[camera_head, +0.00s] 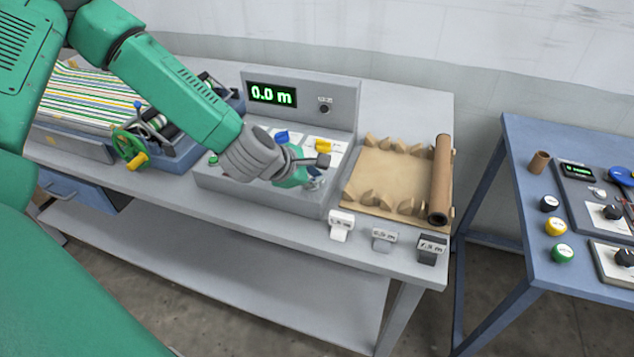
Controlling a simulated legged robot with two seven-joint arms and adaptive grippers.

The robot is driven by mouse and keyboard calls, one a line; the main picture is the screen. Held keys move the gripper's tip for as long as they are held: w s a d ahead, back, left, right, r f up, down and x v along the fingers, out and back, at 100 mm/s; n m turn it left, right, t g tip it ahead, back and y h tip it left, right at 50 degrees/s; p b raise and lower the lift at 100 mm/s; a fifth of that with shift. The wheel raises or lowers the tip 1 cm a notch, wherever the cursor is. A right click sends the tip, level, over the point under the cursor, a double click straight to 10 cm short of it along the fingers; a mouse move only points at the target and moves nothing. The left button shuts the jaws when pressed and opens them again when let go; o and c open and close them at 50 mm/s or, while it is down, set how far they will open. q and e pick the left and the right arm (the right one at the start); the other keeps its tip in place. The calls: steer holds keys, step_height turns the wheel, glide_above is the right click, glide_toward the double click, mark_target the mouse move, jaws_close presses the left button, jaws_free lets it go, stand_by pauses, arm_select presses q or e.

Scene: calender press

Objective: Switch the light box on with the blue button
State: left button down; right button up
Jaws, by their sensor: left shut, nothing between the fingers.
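A grey console (350,98) with a green "0.0 m" display stands on the grey bench. A small blue control (282,137) and a yellow one (323,146) sit on its pale top panels. My left gripper (316,163) is shut and empty, over the front right part of the console, to the right of and nearer than the blue control. It hides part of the console top. A round blue piece (620,175) lies on the blue table at the right. I cannot tell which thing is the light box. My right gripper is not in view.
A brown board with a roll (440,180) lies right of the console, with several tags such as the white one (341,226) along the bench's front edge. A striped machine with a green handwheel (128,146) stands left. A gap separates the blue table (515,150).

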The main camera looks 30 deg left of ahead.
arm_select(q)
steer(key=shift+a+f, duration=0.25)
steer(key=shift+a, duration=0.75)
steer(key=shift+d, duration=0.7)
steer(key=shift+d+f+b, duration=0.1)
steer(key=shift+d+b, duration=0.3)
steer(key=shift+d, duration=0.2)
steer(key=shift+a, duration=0.75)
steer(key=shift+r+p, duration=0.35)
steer(key=shift+p, duration=0.05)
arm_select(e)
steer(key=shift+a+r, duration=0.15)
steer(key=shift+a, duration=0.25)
arm_select(q)
steer(key=shift+r, duration=0.1)
